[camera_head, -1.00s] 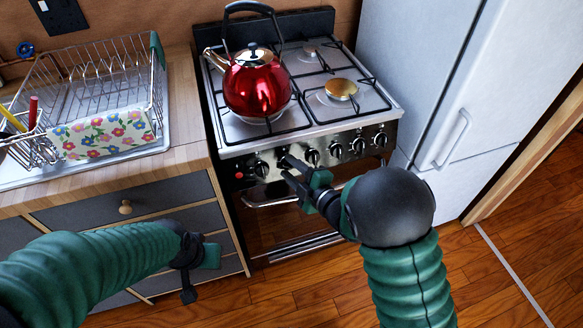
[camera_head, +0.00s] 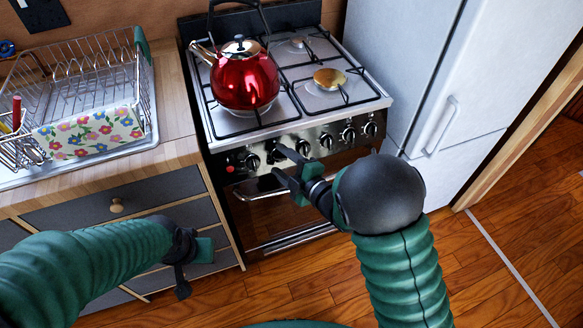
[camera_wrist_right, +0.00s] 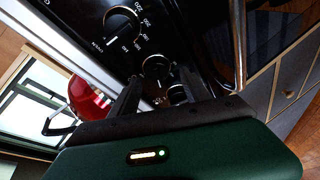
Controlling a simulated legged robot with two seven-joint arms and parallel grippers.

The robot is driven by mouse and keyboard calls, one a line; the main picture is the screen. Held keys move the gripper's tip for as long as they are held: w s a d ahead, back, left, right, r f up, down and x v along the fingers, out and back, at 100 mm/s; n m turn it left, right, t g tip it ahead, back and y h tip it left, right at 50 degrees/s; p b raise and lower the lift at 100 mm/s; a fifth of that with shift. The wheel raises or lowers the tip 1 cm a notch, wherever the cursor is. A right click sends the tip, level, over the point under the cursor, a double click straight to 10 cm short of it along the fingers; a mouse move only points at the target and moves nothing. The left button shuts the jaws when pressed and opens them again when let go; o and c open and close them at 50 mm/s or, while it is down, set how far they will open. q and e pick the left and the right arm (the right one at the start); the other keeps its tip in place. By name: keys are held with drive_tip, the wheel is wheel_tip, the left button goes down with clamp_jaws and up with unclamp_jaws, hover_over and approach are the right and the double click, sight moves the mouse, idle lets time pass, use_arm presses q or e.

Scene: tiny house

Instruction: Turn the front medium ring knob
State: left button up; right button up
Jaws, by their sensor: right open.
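The stove's front panel (camera_head: 337,146) carries a row of black knobs. Which one is the front medium ring knob I cannot read. My right gripper (camera_head: 278,160) is open and empty in front of the panel, left of its middle, between a knob at the left (camera_head: 252,161) and one to the right (camera_head: 303,148). In the right wrist view, a knob (camera_wrist_right: 157,68) shows beyond and between the two fingers of the right gripper (camera_wrist_right: 157,88); contact is not visible. A larger-looking knob (camera_wrist_right: 122,22) with white markings is above it. My left gripper (camera_head: 192,265) hangs before the drawers, its jaws unclear.
An oven handle (camera_head: 258,191) runs below the knobs, close under the right gripper. A dish rack (camera_head: 85,95) is on the left counter; a fridge (camera_head: 445,65) stands to the right. The floor is clear.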

drive_tip(key=p+v, duration=1)
drive_tip(key=v, duration=0.6)
drive_tip(key=shift+s+d, duration=0.1)
drive_tip(key=shift+s, duration=0.05)
drive_tip(key=w+d+r+m+g+h+p, duration=0.3)
drive_tip(key=d+m+h+p, duration=0.2)
drive_tip(key=d+m+h, duration=0.3)
drive_tip(key=s+d+r+m+g+p, duration=0.1)
drive_tip(key=s+r+m+g, duration=0.2)
drive_tip(key=s+m, duration=0.3)
drive_tip(key=s+d+r+m+g+h+p, duration=0.1)
drive_tip(key=s+r+m+g+p, duration=0.1)
drive_tip(key=s+r+m+g, duration=0.2)
drive_tip(key=s+m, duration=0.2)
drive_tip(key=s, duration=0.1)
drive_tip(key=shift+s+r+p, duration=0.3)
drive_tip(key=shift+s+r, duration=0.05)
